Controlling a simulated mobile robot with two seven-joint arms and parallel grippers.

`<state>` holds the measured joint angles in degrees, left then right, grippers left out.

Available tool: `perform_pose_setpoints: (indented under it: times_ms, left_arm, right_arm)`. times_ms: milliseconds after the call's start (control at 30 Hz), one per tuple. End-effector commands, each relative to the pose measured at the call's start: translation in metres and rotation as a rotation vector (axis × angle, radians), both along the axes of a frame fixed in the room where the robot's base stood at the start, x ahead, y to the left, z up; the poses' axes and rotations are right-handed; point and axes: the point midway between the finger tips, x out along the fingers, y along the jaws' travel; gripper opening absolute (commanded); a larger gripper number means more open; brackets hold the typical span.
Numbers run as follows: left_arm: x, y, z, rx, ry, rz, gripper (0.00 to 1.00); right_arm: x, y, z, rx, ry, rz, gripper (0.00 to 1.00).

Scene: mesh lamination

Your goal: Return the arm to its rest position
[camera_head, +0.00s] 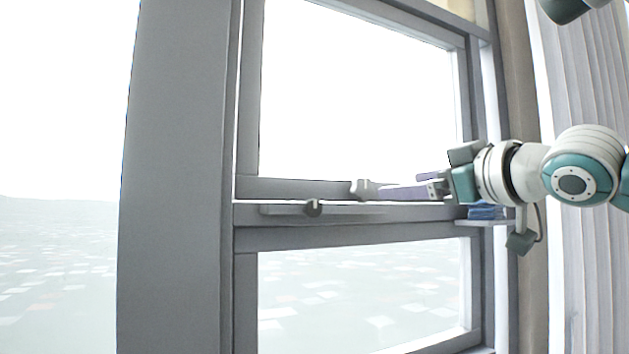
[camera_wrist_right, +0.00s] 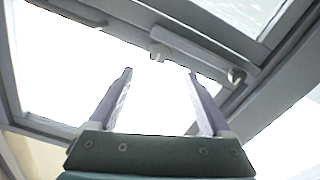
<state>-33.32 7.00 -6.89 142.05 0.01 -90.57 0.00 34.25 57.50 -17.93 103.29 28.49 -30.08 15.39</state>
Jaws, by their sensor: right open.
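My right arm comes in from the right in the head view. Its right gripper (camera_head: 385,192) points left, level with the middle rail of a grey-framed window (camera_head: 246,120). In the right wrist view the two pale purple fingers of the right gripper (camera_wrist_right: 161,74) stand apart with nothing between them. A small light latch (camera_head: 360,188) shows just left of the fingertips in the head view; I cannot tell whether they touch. My left gripper is not in view.
A grey bar with a dark round knob (camera_head: 313,207) runs along the middle rail. Blue folded items (camera_head: 486,211) lie on a small white ledge (camera_head: 484,222) below the right wrist. Pale curtains (camera_head: 590,90) hang at the right. A wide grey post (camera_head: 180,180) stands at the left.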

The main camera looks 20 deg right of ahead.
Motion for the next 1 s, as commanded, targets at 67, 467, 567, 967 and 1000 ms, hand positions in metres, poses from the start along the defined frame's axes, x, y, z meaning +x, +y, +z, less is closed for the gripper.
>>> perform_pose_setpoints:
  times_ms: [67, 467, 567, 967, 1000]
  left_arm:
    - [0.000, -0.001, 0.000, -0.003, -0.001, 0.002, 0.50]
    - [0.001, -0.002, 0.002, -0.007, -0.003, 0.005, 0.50]
    - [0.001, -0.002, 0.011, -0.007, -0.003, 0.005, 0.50]
    - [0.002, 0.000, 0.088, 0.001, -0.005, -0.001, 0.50]
    - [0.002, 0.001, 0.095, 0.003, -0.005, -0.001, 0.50]
  right_arm:
    - [0.000, 0.000, -0.001, 0.000, 0.000, 0.000, 0.82]
    - [0.000, 0.003, -0.005, 0.001, 0.013, 0.003, 0.82]
    - [-0.003, 0.019, -0.029, 0.000, 0.081, 0.014, 0.82]
    - [-0.185, 0.130, -0.216, 0.041, 0.836, -0.016, 0.82]
    - [-0.212, 0.133, -0.223, 0.050, 0.913, -0.036, 0.82]
